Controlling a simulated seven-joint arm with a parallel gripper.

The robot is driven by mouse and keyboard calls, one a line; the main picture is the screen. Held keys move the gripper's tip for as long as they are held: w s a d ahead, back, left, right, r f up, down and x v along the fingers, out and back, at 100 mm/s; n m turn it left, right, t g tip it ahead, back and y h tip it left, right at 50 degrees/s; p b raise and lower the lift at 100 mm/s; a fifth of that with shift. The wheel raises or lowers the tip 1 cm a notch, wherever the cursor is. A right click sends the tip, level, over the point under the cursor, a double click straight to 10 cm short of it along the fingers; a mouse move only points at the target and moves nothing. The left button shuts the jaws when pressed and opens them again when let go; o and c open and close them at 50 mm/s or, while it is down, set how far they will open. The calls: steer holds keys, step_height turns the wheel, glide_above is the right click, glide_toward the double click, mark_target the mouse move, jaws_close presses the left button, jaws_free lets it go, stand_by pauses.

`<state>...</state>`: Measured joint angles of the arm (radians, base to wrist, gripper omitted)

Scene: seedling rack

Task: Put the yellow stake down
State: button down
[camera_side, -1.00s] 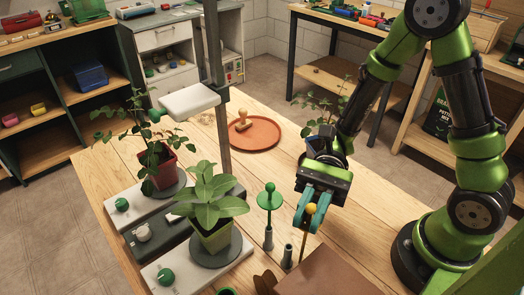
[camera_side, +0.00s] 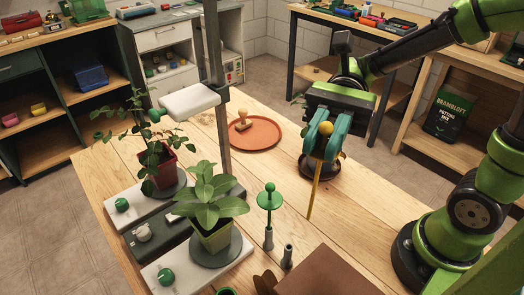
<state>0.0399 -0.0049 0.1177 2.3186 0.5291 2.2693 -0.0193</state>
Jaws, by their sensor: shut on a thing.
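My gripper (camera_side: 326,143) is shut on the yellow stake (camera_side: 315,190), its teal fingers around the stake just below the round yellow knob. The stake hangs almost upright, tilted slightly, with its thin rod pointing down. I cannot tell if its lower tip touches the table. A green stake (camera_side: 269,200) with a disc stands in a dark holder (camera_side: 268,239) to the lower left of my gripper. Beside it is a second dark holder (camera_side: 287,257) with nothing in it.
A terracotta saucer (camera_side: 268,142) with a wooden stamp (camera_side: 242,121) lies behind. Two potted plants (camera_side: 214,238) (camera_side: 160,170) stand at left beside a post (camera_side: 222,130). A brown box (camera_side: 325,278) is in front. Another plant behind my gripper is mostly hidden. The table (camera_side: 365,215) is clear right of the stake.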

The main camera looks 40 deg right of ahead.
steer(key=shift+t, duration=0.3)
steer(key=r, duration=1.2)
steer(key=shift+w, duration=0.3)
steer(key=w+d+f+m+t+h, duration=0.15)
steer(key=w+d+m+t, duration=0.25)
steer(key=w+m+t, duration=0.5)
steer(key=w+d+m+t+h, duration=0.2)
steer(key=w+d+m+t, duration=0.25)
steer(key=w+t, duration=0.8)
step_height(320, 180, down, 21)
steer(key=w+g, duration=0.2)
steer(key=w, duration=0.1)
steer(key=w+a+f, duration=0.2)
steer(key=w, duration=0.5)
steer(key=w+a+f, duration=0.3)
steer(key=w, duration=0.5)
steer(key=shift+a+f, duration=0.15)
steer(key=shift+a, duration=0.05)
steer(key=shift+f, duration=0.2)
steer(key=c, duration=1.5)
jaws_free()
steer(key=o, duration=0.4)
